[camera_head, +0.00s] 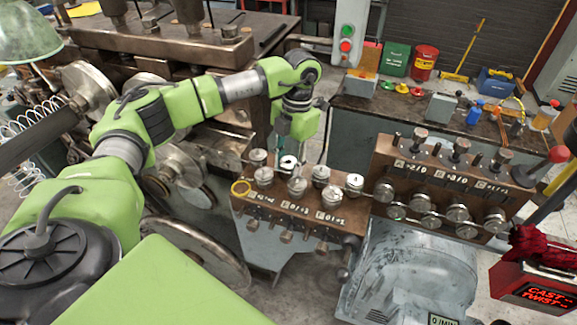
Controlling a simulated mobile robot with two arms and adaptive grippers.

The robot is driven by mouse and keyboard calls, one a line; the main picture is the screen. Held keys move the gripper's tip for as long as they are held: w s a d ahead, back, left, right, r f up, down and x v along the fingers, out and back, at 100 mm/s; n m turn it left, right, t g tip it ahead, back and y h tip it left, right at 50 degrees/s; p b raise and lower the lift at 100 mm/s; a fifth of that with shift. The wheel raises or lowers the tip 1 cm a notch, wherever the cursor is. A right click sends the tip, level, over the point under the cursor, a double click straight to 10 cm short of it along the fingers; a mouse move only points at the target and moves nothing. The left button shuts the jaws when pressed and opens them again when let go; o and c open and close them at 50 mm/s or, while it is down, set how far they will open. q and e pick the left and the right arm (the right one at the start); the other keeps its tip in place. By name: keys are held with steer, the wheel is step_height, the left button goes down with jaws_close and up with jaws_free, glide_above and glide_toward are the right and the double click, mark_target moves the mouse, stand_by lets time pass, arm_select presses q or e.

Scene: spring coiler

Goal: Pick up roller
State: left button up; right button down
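Several steel rollers stand in rows on a brown block in the middle of the head view. One roller (289,163) with a dark centre is at the back, just below my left gripper (286,147). Other rollers, such as one at the front (332,196) and one at the left (264,176), stand close by. My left arm reaches in from the lower left, and its gripper points down over the back of the block. The wrist partly hides the fingers, so I cannot tell how far apart they are or whether they touch a roller. My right gripper is not in view.
A second brown block (420,165) with knobs and rollers stands at the right. A bench (405,108) behind holds small colored parts. A red display box (540,285) is at the lower right.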

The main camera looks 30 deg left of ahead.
arm_select(q)
jaws_close()
steer(key=shift+w, duration=0.1)
steer(key=shift+r, duration=0.15)
